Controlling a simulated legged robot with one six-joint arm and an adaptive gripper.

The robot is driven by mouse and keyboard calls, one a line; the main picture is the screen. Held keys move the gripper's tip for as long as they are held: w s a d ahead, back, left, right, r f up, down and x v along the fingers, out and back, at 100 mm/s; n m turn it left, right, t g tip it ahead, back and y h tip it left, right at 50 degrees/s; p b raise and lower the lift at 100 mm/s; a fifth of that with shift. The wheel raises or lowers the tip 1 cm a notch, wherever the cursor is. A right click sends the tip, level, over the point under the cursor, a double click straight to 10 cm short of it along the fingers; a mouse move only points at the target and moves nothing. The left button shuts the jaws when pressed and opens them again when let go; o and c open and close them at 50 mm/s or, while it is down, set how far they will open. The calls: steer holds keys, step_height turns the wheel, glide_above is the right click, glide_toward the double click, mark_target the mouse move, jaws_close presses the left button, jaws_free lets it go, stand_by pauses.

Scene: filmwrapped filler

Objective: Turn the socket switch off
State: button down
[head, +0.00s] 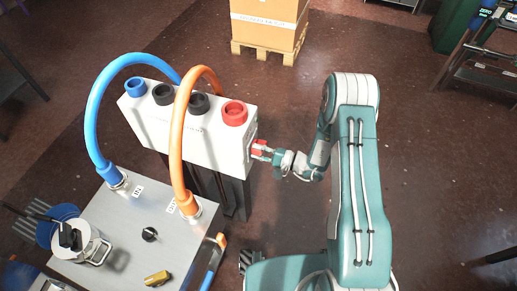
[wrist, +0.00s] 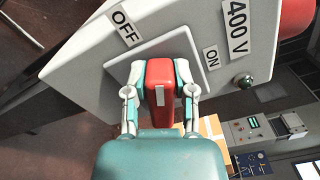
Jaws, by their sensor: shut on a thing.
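The white socket box (head: 205,143) stands left of my arm in the head view. Its red switch handle (wrist: 160,95) sits on a grey plate (wrist: 105,66) on the box's end face; it also shows small in the head view (head: 258,148). My gripper (wrist: 160,70) is shut on the handle, one finger on each side. The handle, with a pale mark, points roughly down the wrist picture. The OFF label (wrist: 126,28) is at upper left of the handle, the ON label (wrist: 211,56) at right. My gripper (head: 268,153) is partly small and indistinct in the head view.
A 400 V label (wrist: 238,15) and a green lamp (wrist: 243,80) are near the switch. Blue (head: 94,105) and orange (head: 176,130) hoses arch from the metal cabinet (head: 105,210) to the box. A carton (head: 268,22) on a pallet stands behind.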

steer(key=shift+s+f+n, duration=0.1)
steer(key=shift+f+n, duration=0.25)
steer(key=shift+n, duration=0.75)
steer(key=shift+s+f+n, duration=0.1)
steer(key=shift+f+n, duration=0.2)
steer(key=shift+n, duration=0.8)
steer(key=shift+f, duration=0.1)
steer(key=shift+c, duration=2.2)
jaws_free()
steer(key=shift+a, duration=0.1)
steer(key=shift+d, duration=0.3)
steer(key=v, duration=1.1)
steer(key=shift+d, duration=0.2)
steer(key=shift+s, duration=0.1)
